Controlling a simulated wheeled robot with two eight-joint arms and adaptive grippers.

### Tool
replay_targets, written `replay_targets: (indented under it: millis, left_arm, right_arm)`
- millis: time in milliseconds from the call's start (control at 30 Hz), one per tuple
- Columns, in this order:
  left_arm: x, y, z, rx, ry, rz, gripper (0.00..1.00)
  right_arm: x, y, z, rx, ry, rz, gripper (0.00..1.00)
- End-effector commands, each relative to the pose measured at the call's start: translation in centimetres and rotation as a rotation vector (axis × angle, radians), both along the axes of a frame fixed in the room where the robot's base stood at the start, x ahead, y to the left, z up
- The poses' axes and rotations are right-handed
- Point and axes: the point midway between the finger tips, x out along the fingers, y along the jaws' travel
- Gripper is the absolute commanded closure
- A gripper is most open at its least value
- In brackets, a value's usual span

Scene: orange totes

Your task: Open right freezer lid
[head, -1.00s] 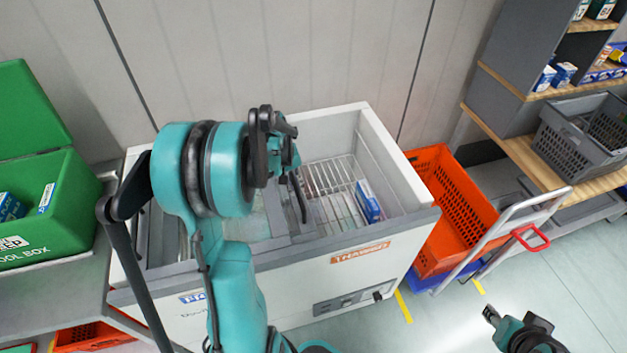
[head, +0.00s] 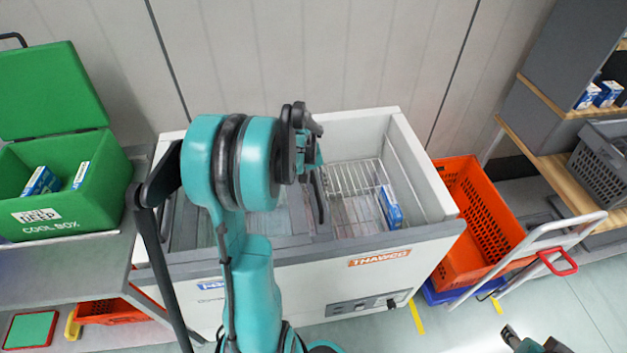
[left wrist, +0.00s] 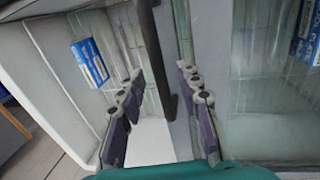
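The white chest freezer (head: 290,287) has its right side uncovered, with a wire rack (head: 352,190) and a blue-and-white box (head: 390,208) visible inside. Grey-framed glass covers the left side; the glass pane (left wrist: 265,110) fills the right of the left wrist view. A dark upright handle (head: 319,200) stands near the middle of the freezer. My left gripper (head: 316,158) is above it. In the left wrist view its fingers are apart, with the handle (left wrist: 158,55) showing between them; contact cannot be told. My right gripper (head: 509,337) is partly visible at the bottom right, its fingers unclear.
A green cool box (head: 60,200) stands open on a grey table (head: 60,270) left of the freezer. An orange crate (head: 470,220) on a trolley (head: 545,238) stands close on the right. Shelves (head: 560,160) are farther right. A wall is directly behind the freezer.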

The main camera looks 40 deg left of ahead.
Motion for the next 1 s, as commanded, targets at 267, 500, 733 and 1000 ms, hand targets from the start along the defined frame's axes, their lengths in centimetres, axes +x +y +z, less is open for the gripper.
replay_targets:
  millis: [267,500,733,1000]
  left_arm:
    - [-0.8,0.6,4.4,0.0,0.0,0.002,0.66]
    - [-1.5,1.2,9.3,0.0,0.0,0.001,0.66]
    - [-1.9,1.4,11.4,0.0,0.0,0.001,0.66]
    - [-1.9,1.5,11.6,0.0,0.0,0.001,0.66]
  right_arm:
    - [0.0,0.0,0.0,0.0,0.0,0.0,0.6]
    - [0.0,0.0,0.0,0.0,0.0,0.0,0.6]
    - [0.0,0.0,0.0,0.0,0.0,0.0,0.6]
    - [0.0,0.0,0.0,0.0,0.0,0.0,0.6]
